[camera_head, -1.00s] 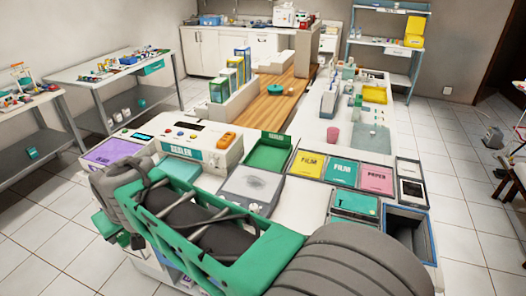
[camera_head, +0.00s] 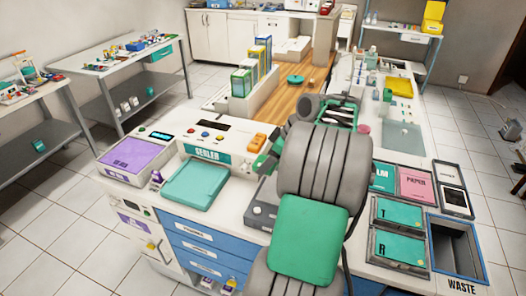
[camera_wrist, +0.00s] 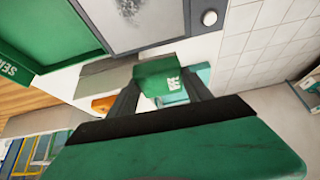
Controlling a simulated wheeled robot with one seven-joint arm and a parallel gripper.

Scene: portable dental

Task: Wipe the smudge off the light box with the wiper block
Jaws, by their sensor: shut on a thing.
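My gripper (camera_wrist: 161,88) is shut on the wiper block (camera_wrist: 160,76), a green block with a white mark, between its two dark fingers. The light box (camera_wrist: 150,42) is at the top of the wrist view, with a grey speckled smudge (camera_wrist: 128,10) on its pale panel and a round knob at its corner. The block appears beside the light box, not over the smudge. In the head view my arm covers most of the light box (camera_head: 263,215); only its front left part shows. The smudge and block are hidden there.
The sealer (camera_head: 207,148) with an orange item on top stands left of the light box. A green tray (camera_wrist: 40,30) adjoins the light box. Film and paper boxes (camera_head: 415,186) and an open waste bin (camera_head: 455,245) lie to the right.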

